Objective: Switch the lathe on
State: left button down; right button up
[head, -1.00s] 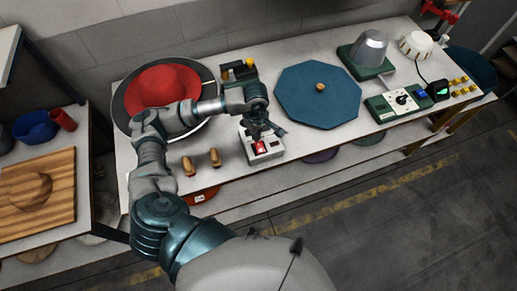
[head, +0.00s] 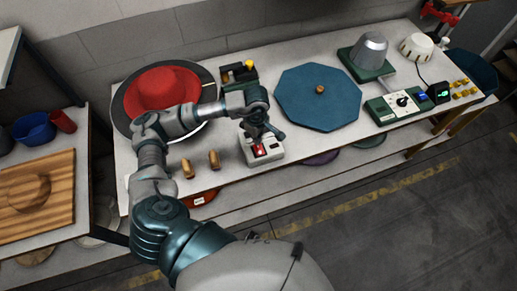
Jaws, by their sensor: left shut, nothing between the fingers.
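A white switch box (head: 272,158) stands near the front edge of the bench, with a red switch (head: 259,151) in a dark recess on its top. My left gripper (head: 262,141) points down right over this box, shut and empty. Its fingertips are at the back edge of the red switch and hide part of the box top. I cannot tell whether they touch the switch. My right gripper is not in view. Which device the box belongs to does not show.
A red hat (head: 164,87) lies on a round dark plate behind my left arm. Two wooden knobs (head: 214,159) stand left of the box. A blue octagonal board (head: 318,112) lies to the right. A green control panel (head: 385,114) is farther right.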

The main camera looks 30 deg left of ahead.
pick_arm(q)
jog(key=shift+d, duration=0.25)
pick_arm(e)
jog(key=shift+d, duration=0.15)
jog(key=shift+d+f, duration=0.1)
pick_arm(q)
jog(key=shift+a+f, duration=0.2)
jog(key=shift+f, duration=0.1)
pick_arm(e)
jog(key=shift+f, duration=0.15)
